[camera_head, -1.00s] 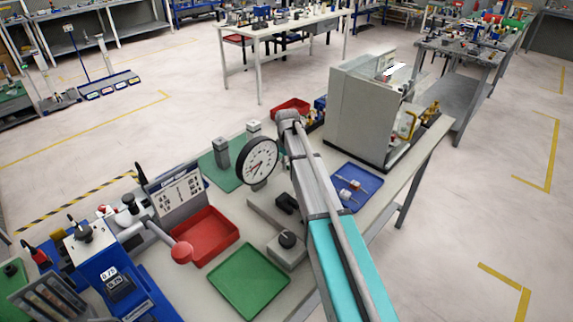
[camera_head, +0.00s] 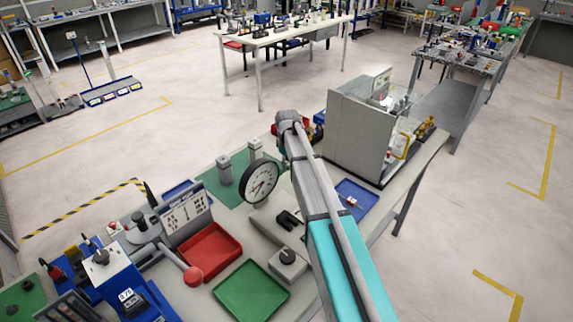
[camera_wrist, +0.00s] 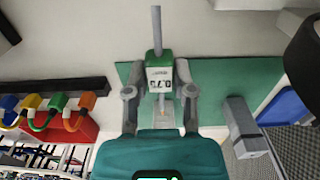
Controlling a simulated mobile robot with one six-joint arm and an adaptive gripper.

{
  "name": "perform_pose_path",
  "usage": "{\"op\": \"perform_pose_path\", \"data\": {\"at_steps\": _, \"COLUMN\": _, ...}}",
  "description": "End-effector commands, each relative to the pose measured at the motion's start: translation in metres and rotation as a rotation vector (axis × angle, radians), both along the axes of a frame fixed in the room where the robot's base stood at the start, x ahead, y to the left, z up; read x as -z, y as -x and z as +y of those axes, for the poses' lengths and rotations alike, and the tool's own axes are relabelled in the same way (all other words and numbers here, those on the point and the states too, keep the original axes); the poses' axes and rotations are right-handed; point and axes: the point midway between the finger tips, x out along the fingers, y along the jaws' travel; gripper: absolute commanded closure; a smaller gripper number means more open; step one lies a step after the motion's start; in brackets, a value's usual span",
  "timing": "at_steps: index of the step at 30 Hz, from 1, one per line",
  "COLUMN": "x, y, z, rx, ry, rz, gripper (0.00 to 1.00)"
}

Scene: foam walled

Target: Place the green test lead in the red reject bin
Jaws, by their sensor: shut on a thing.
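My gripper (camera_wrist: 160,80) is shut on a slim upright piece (camera_wrist: 160,58) with a green collar, a white numbered label and a grey rod. I cannot tell whether it is the test lead. A green hooked piece (camera_wrist: 43,119) hangs in a row with blue, yellow and orange ones at the left of the wrist view. A large red tray (camera_head: 212,252) lies on the bench in the head view. A smaller red container (camera_wrist: 78,127) is beside the hooked pieces in the wrist view. Which one is the reject bin is unclear. In the head view my arm hides the held piece.
A dial gauge (camera_head: 262,180) and grey posts (camera_head: 225,170) stand left of my arm. A green tray (camera_head: 250,292) is in front. A blue tray (camera_head: 357,196) and a tall grey enclosure (camera_head: 352,130) are to the right. A post (camera_wrist: 240,125) stands close right of my gripper.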

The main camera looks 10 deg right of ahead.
Motion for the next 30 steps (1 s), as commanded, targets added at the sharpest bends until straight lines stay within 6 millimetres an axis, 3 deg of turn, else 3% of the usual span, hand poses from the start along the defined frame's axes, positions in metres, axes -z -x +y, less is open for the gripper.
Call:
{"op": "perform_pose_path", "data": {"at_steps": 7, "x": -0.0147, "y": 0.0000, "z": -0.0002, "rx": 0.000, "ry": 0.000, "rz": 0.000, "gripper": 1.00}}
{"op": "perform_pose_path", "data": {"at_steps": 30, "x": -0.0158, "y": 0.0000, "z": -0.0006, "rx": 0.001, "ry": 0.000, "rz": 0.000, "gripper": 1.00}}
